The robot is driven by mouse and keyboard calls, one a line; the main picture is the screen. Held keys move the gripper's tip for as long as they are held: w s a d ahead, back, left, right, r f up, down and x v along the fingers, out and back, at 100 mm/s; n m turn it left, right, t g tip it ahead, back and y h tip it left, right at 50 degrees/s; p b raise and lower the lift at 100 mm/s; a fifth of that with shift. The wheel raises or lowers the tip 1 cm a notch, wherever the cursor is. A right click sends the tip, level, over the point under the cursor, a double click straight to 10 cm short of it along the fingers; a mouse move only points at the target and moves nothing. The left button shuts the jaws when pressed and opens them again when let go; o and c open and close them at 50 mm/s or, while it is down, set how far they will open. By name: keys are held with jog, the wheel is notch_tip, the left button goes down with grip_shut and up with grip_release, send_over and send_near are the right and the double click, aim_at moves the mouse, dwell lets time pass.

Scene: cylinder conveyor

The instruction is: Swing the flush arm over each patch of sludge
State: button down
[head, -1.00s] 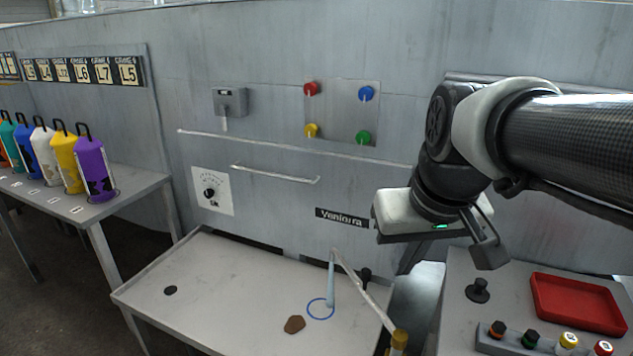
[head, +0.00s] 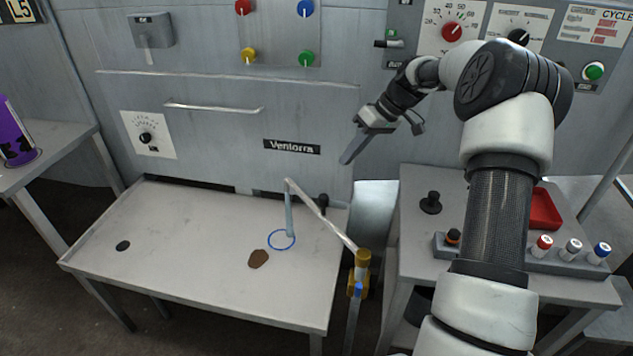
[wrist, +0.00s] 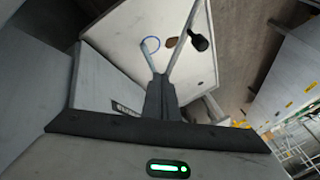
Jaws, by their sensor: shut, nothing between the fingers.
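The flush arm (head: 325,218) is a pale bar reaching from a brass-coloured post (head: 361,270) over the grey table (head: 190,255). A blue-grey pipe hangs from its far end above a blue ring (head: 281,239). A brown patch of sludge (head: 258,259) lies just left of and in front of the ring. My gripper (head: 346,159) is shut and empty, above and beyond the flush arm, apart from it. The wrist view shows the shut fingers (wrist: 162,82), with the flush arm (wrist: 182,38), blue ring (wrist: 150,44) and brown patch (wrist: 171,42) beyond.
A dark disc (head: 123,245) lies on the table's left. A black knob (head: 322,203) stands behind the flush arm. The right table holds a black knob (head: 430,203), red tray (head: 545,208) and several capped vials. A wall with a handle bar (head: 213,108) closes the back.

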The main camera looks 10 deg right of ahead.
jog(key=s+b+x, duration=0.1)
jog(key=x, duration=0.5)
jog(key=s+a+b+x, duration=0.1)
jog(key=x, duration=0.6)
jog(key=shift+w+a+r+y+b, duration=0.25)
jog(key=shift+w+a+y+b, duration=0.1)
jog(key=shift+w, duration=0.1)
jog(key=s+a+n+g, duration=0.2)
jog(key=s+a+n, duration=0.2)
jog(key=a, duration=0.4)
jog(key=shift+s+a+n+g+p, duration=0.3)
jog(key=shift+n+g, duration=0.1)
jog(key=shift+n, duration=0.1)
jog(key=shift+d+r, duration=0.1)
